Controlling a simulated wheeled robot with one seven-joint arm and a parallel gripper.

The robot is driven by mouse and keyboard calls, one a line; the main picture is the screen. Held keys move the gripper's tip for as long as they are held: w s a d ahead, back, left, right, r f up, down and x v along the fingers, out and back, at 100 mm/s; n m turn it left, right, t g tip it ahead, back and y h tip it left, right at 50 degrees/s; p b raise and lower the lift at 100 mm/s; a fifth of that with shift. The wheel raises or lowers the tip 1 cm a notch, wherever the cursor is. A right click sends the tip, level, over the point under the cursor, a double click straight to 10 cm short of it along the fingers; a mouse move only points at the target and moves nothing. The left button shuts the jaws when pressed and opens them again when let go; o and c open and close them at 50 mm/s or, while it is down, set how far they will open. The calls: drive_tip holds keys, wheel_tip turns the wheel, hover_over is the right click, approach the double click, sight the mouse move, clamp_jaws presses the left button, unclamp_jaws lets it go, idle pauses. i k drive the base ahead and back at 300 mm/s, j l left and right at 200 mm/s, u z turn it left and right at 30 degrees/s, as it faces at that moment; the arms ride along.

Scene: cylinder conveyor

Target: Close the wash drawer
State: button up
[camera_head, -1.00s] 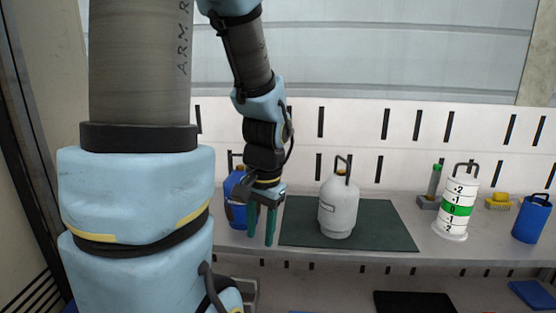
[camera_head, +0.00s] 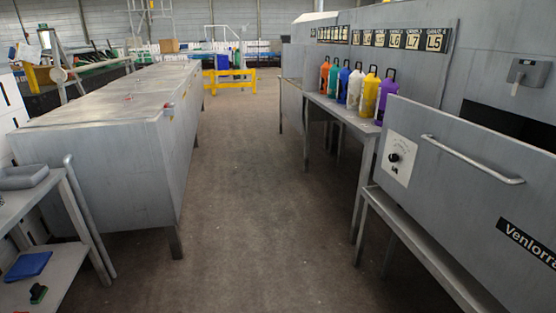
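A grey metal drawer-like front (camera_head: 455,190) fills the right side of the view. It has a long horizontal bar handle (camera_head: 470,160), a white plate with a black knob (camera_head: 396,158) and a black "Venlorra" label (camera_head: 528,242). It stands out from the grey wall behind it. A dark opening (camera_head: 508,124) shows behind its upper edge, so it looks pulled out; how far I cannot tell. The right end of the front is cut off. My gripper is not in view.
Several coloured cylinders stand on a grey bench (camera_head: 345,112) left of the drawer front, below a row of label plates (camera_head: 390,39). A long grey cabinet (camera_head: 110,150) and a shelf stand at left. The floor aisle (camera_head: 235,200) between is clear. Yellow barriers (camera_head: 229,78) stand far back.

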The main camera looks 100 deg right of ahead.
sight(488, 196)
drive_tip(key=z, duration=4.2)
drive_tip(key=i+z, duration=0.1)
drive_tip(key=i+u, duration=0.3)
drive_tip(key=u, duration=0.15)
drive_tip(key=i+u, duration=0.25)
drive_tip(key=u, duration=0.25)
